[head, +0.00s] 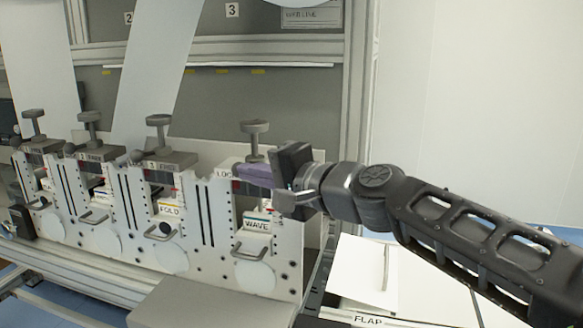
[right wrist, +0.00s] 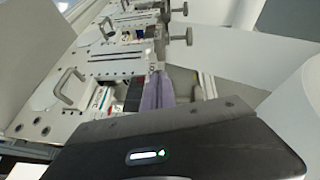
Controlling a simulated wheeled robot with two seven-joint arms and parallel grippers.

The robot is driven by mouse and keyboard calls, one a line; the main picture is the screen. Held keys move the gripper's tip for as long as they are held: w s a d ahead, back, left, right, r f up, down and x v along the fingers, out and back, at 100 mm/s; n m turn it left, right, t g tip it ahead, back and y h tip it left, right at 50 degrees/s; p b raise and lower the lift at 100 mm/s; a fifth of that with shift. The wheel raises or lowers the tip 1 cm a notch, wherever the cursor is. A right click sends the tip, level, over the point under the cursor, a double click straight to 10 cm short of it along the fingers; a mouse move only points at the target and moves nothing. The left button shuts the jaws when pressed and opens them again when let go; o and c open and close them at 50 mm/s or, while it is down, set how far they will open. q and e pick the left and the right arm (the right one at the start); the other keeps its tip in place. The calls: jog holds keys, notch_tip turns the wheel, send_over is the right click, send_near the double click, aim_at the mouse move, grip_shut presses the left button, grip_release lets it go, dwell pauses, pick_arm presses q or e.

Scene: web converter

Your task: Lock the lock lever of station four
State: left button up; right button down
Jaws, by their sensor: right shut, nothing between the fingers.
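Station four (head: 291,240) is the rightmost white unit in the row, with a WAVE block (head: 257,224) in its front and a T-shaped knob (head: 254,127) on top. A label reading "LOC" (head: 224,174) shows at its top left. I cannot make out its lock lever; my right gripper (head: 245,174) covers that area. The gripper's purple fingers are shut with nothing between them, at the station's upper edge; I cannot tell whether they touch it. The fingers also show in the right wrist view (right wrist: 156,92), beside the station's white plate (right wrist: 52,110). My left gripper is not in view.
Several similar stations stand to the left, with dark ball-ended levers, such as station three's (head: 135,157), on top. A grey block (head: 200,303) lies in front. A white FLAP panel (head: 365,268) is at the lower right. White web strips (head: 155,70) hang behind.

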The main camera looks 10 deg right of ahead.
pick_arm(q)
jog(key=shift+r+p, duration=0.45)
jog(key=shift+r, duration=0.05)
pick_arm(e)
jog(key=shift+w+a, duration=0.25)
jog(key=shift+a, duration=0.4)
jog(key=shift+w+a, duration=0.25)
jog(key=shift+a, duration=0.45)
jog(key=shift+w+a, duration=0.25)
jog(key=shift+a, duration=0.4)
